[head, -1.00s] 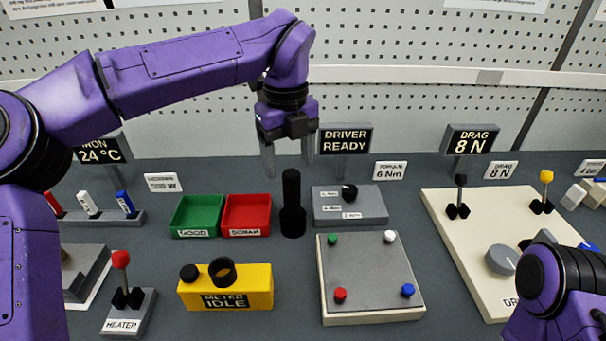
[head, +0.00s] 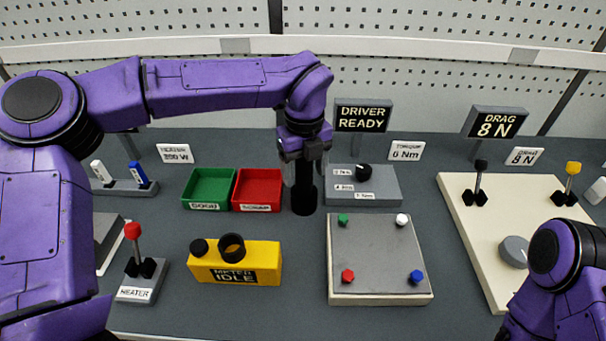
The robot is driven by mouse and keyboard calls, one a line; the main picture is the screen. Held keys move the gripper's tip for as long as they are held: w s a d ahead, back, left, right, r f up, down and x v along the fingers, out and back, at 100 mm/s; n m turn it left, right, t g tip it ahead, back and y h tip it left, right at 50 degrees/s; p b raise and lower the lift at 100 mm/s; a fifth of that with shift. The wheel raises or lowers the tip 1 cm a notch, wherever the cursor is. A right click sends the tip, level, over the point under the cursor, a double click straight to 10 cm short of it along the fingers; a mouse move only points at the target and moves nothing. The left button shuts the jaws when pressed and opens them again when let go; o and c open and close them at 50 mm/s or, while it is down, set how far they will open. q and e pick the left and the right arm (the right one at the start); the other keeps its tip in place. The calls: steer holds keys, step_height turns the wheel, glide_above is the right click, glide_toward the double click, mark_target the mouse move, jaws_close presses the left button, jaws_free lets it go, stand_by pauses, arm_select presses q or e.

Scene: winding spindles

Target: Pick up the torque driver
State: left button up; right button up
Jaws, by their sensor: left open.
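The torque driver (head: 304,198) is a black upright cylinder with a wider base, standing on the grey bench in the head view. My left gripper (head: 304,180) points down over it. Its fingers are open, one on each side of the driver's upper part, and the gripper body hides the driver's top. I cannot tell whether the fingers touch it. My right arm shows at the lower right, but its gripper is out of view.
A red scrap tray (head: 257,188) and a green good tray (head: 208,187) stand left of the driver. A grey dial box (head: 385,190) stands close on its right. A yellow meter (head: 262,258) and a plate with coloured knobs (head: 378,258) lie nearer.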

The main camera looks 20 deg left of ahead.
arm_select(q)
steer(key=c, duration=1.2)
steer(key=shift+r, duration=0.1)
steer(key=shift+c, duration=0.2)
